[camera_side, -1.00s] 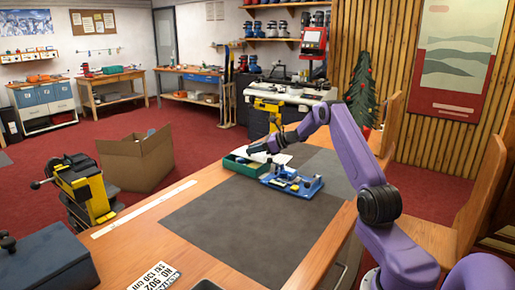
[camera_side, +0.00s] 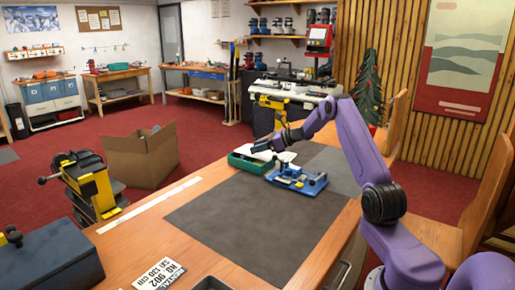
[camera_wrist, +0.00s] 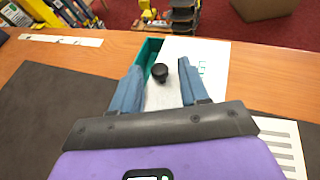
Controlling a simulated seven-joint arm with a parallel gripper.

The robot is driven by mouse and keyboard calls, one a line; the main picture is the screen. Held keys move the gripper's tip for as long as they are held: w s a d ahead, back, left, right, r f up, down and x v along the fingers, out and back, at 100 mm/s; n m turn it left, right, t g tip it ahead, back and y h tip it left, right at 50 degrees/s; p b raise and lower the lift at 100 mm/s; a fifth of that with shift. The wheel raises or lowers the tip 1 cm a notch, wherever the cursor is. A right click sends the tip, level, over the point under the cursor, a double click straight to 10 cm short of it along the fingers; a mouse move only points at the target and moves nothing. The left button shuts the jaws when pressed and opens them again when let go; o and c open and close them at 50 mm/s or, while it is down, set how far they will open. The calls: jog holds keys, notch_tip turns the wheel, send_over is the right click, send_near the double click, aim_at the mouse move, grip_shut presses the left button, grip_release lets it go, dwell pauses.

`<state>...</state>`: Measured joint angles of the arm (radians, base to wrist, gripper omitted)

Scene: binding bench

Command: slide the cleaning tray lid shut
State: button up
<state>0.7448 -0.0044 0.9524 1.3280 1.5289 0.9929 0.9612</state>
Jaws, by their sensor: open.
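The cleaning tray (camera_side: 246,165) is a green box on the far end of the bench; its green inside also shows in the wrist view (camera_wrist: 147,54). Its white lid (camera_wrist: 212,58) covers the right part and leaves a gap at the left; in the side view the lid (camera_side: 287,157) is partly behind my gripper. A round black knob (camera_wrist: 160,74) stands on the lid's left part. My gripper (camera_wrist: 159,68) is open, with one blue-grey finger on each side of the knob. Contact with the knob cannot be told. In the side view my gripper (camera_side: 262,146) is over the tray.
A blue fixture (camera_side: 297,179) with small parts sits just in front of the tray. A dark grey mat (camera_side: 250,220) covers much of the bench and is mostly clear. A white strip (camera_side: 150,206) lies along the bench's left edge.

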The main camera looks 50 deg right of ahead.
jog(key=v, duration=1.6)
jog(key=shift+s+d+r, duration=0.15)
jog(key=shift+s+d, duration=0.1)
jog(key=shift+o, duration=0.3)
jog(key=w+a+r+n+g+h, duration=0.1)
jog(key=w+a+n+g, duration=0.3)
jog(key=n, duration=0.3)
jog(key=w+a+r+n+g, duration=0.1)
jog(key=w+a+n+g, duration=0.1)
jog(key=a+n+g, duration=0.35)
jog(key=w+a+r+n+h, duration=0.3)
jog(key=w+r+n+h, duration=0.2)
jog(key=r+n+h, duration=0.4)
jog(key=shift+n+y, duration=0.55)
jog(key=shift+y, duration=0.35)
jog(key=x, duration=1.8)
jog(key=shift+w+a, duration=0.1)
jog(key=shift+w, duration=0.05)
jog(key=shift+r, duration=0.1)
grip_shut()
